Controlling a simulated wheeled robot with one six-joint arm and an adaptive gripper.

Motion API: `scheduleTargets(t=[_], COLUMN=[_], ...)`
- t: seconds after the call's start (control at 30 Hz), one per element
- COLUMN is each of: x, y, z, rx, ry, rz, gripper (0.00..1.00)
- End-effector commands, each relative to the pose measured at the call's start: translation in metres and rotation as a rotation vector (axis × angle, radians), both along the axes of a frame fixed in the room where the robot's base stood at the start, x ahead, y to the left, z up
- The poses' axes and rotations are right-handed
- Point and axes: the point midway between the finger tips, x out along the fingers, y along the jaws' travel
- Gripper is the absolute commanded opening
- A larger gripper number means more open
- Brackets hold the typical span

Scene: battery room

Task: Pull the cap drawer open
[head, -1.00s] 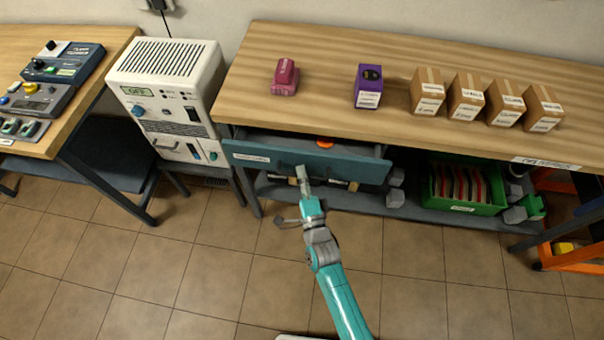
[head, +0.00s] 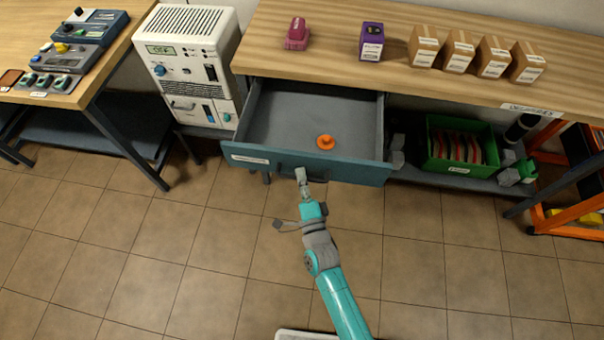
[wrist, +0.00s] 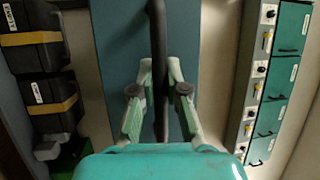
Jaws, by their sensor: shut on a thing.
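The cap drawer (head: 350,170) is a blue-fronted drawer under the wooden workbench, and it stands well out from the bench. Its grey inside shows, with one orange cap (head: 325,142) lying near the front. My gripper (head: 301,175) is at the middle of the drawer front, shut on the dark bar handle. In the wrist view the handle (wrist: 158,60) runs upright between the two fingers of my gripper (wrist: 160,82), with the blue drawer front (wrist: 112,40) behind it. The exact finger contact is hard to see in the head view.
A maroon object (head: 297,36), a purple box (head: 371,42) and several cardboard boxes (head: 424,48) stand on the workbench (head: 330,72). A green crate (head: 460,171) sits on the shelf below. A white machine (head: 190,50) stands left of the drawer. The tiled floor in front is clear.

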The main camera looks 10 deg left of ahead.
Motion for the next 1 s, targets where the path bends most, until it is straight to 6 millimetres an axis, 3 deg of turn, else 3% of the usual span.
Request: scheduleTargets(t=[0.3,0.33,0.4,0.43,0.77,1.0], x=[0.0,-0.001,0.0,0.0,-0.002,-0.03], y=[0.0,0.0,0.0,0.0,-0.001,-0.011], z=[-0.001,-0.001,-0.001,-0.001,-0.001,-0.007], rx=[-0.001,-0.001,-0.001,-0.001,0.0,-0.003], ry=[0.003,0.003,0.002,0.002,0.001,0.003], rz=[0.0,0.0,0.0,0.0,0.0,0.002], gripper=[0.0,0.2,0.38,0.39,0.39,0.39])
